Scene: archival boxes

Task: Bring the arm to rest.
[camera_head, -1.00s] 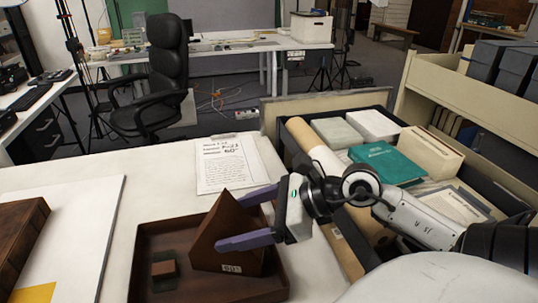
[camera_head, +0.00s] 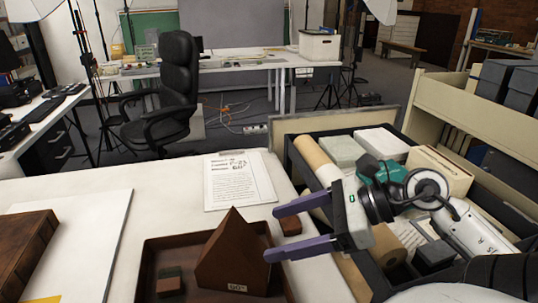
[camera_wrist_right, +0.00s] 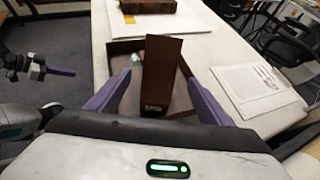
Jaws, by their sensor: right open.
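My right gripper (camera_head: 270,234) is open and empty. Its two purple fingers point left, beside the dark brown wedge-shaped wooden piece (camera_head: 232,255) and apart from it in the head view. The wedge stands upright in a brown tray (camera_head: 150,262) and bears a small white label. In the right wrist view the wedge (camera_wrist_right: 160,75) shows ahead between the open fingers. My left gripper (camera_wrist_right: 55,70) shows at the left edge of the right wrist view; its opening is unclear. It is outside the head view.
A small dark block (camera_head: 169,282) lies in the tray. A brown block (camera_head: 290,222) sits beside the tray. A printed sheet (camera_head: 238,182) lies behind. On the right, a dark bin (camera_head: 291,150) holds boxes and a rolled tube (camera_head: 318,163). A white board (camera_head: 95,230) lies left.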

